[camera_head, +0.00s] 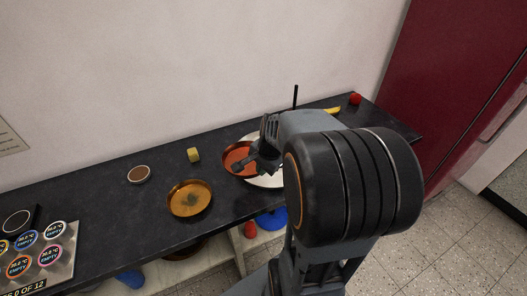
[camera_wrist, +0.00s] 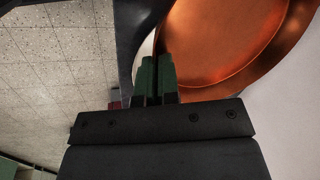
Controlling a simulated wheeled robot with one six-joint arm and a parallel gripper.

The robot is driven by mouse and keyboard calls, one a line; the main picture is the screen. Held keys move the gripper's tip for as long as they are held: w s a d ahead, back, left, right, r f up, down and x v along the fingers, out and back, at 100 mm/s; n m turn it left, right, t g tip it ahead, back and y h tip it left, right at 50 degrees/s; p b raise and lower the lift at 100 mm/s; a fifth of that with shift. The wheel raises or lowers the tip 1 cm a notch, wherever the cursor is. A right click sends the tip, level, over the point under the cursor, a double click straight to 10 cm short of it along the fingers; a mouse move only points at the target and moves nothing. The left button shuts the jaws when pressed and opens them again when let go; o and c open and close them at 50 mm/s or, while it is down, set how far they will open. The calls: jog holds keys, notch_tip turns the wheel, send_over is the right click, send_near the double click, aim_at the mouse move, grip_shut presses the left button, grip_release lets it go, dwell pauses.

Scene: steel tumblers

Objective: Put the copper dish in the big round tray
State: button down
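The copper dish (camera_head: 238,159) is a round, shiny orange-red dish. In the head view it is over the left part of the big round tray (camera_head: 265,182), which is pale and largely hidden by the dish and my arm. My gripper (camera_head: 262,162) is at the dish's right side. In the wrist view the fingers (camera_wrist: 156,75) are close together at the rim of the copper dish (camera_wrist: 225,45), apparently pinching it. I cannot tell whether the dish touches the tray.
An amber dish (camera_head: 190,199), a small brown round dish (camera_head: 139,174) and a yellow object (camera_head: 193,155) stand left on the dark counter (camera_head: 110,205). A red item (camera_head: 355,99) and a yellow one (camera_head: 333,110) lie at the far right. A status panel (camera_head: 45,256) is at lower left.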

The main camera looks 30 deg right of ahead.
jog(key=shift+m, duration=0.3)
jog(key=w+d+f, duration=0.2)
jog(key=d, duration=0.1)
jog(key=w+d+f, duration=0.2)
jog(key=d+f, duration=0.1)
jog(key=d, duration=0.1)
jog(key=w+d+f, duration=0.2)
jog(key=d+f, duration=0.1)
jog(key=d, duration=0.1)
jog(key=shift+w+d+f+p, duration=0.15)
jog(key=shift+w+f+p, duration=0.05)
jog(key=shift+w+p, duration=0.1)
jog(key=shift+w+d+f, duration=0.25)
jog(key=shift+d+f, duration=0.25)
jog(key=shift+f, duration=1.65)
jog(key=shift+f, duration=0.1)
jog(key=c, duration=1.8)
grip_release()
jog(key=o, duration=0.5)
jog(key=shift+c, duration=0.2)
